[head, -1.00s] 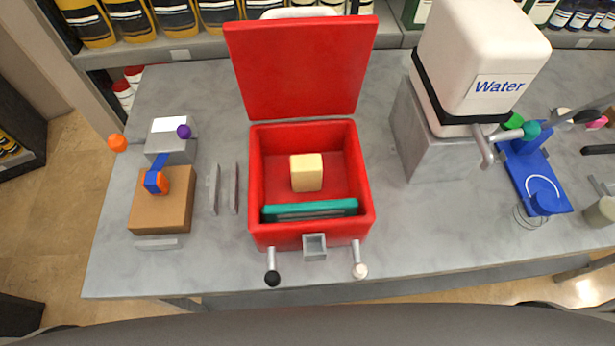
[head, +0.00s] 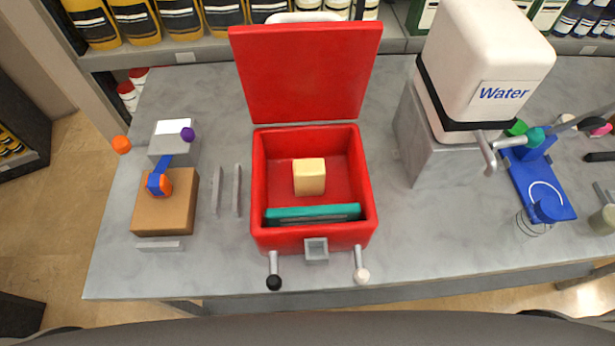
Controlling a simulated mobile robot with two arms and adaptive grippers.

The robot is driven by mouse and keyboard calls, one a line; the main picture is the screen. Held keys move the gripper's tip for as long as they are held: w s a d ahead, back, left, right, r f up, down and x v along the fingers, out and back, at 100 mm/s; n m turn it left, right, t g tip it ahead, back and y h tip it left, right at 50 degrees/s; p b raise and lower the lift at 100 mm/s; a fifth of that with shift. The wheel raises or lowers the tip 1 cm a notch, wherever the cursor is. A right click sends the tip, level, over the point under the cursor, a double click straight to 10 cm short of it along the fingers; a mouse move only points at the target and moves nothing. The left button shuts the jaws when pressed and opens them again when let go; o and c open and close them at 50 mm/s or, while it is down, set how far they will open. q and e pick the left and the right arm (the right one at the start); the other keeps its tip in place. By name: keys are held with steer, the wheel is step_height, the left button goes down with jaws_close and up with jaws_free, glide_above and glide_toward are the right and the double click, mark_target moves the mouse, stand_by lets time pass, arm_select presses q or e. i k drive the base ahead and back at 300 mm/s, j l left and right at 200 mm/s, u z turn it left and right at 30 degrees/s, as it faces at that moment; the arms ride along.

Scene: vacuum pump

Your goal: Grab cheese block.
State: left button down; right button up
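The cheese block (head: 309,177) is a small pale yellow block inside an open red box (head: 316,240). It rests toward the middle of the box floor, behind a teal-edged slab (head: 312,213) that lies along the front wall. The box's red lid (head: 306,74) stands raised at the back. No gripper is in the head view, and nothing touches the cheese block from above.
A white Water container (head: 487,65) on a grey stand is right of the box. A blue device (head: 541,190) stands farther right. A brown block (head: 165,205) with a blue and orange part is at left. Two levers stick out at the box front.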

mark_target(309, 174)
steer(key=k+j+u, duration=0.25)
steer(key=k, duration=0.25)
steer(key=k+j+u, duration=0.25)
steer(key=k+j, duration=0.15)
steer(key=j, duration=0.15)
